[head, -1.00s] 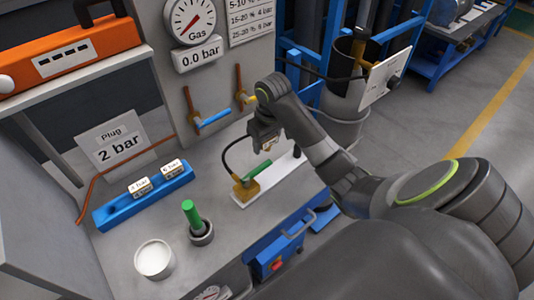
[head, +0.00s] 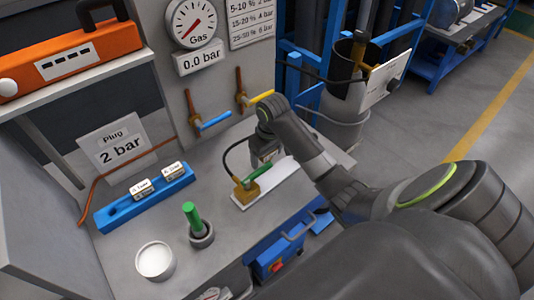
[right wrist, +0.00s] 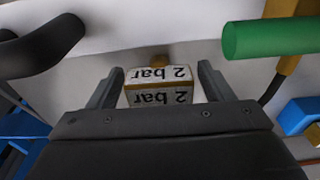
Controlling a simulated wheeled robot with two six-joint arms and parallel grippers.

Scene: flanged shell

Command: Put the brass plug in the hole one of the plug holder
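The brass plug (right wrist: 160,61) shows in the right wrist view as a bit of brass beyond a white tagged block reading "2 bar" (right wrist: 159,86). My right gripper (right wrist: 160,80) has its fingers on either side of this block, with a narrow gap at each side, so it looks open. In the head view the right gripper (head: 265,160) is low over the white plate, and hides the plug. The blue plug holder (head: 150,196) lies at the left, with two white-tagged plugs and a bare hole at its left end. My left gripper is out of view.
A brass valve with a green handle (head: 258,173) sits close beside the right gripper on the white plate (head: 284,178). A green-handled tool in a dark cup (head: 202,236) and a white round tub (head: 155,261) stand in front. Two pipe valves (head: 213,121) are behind.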

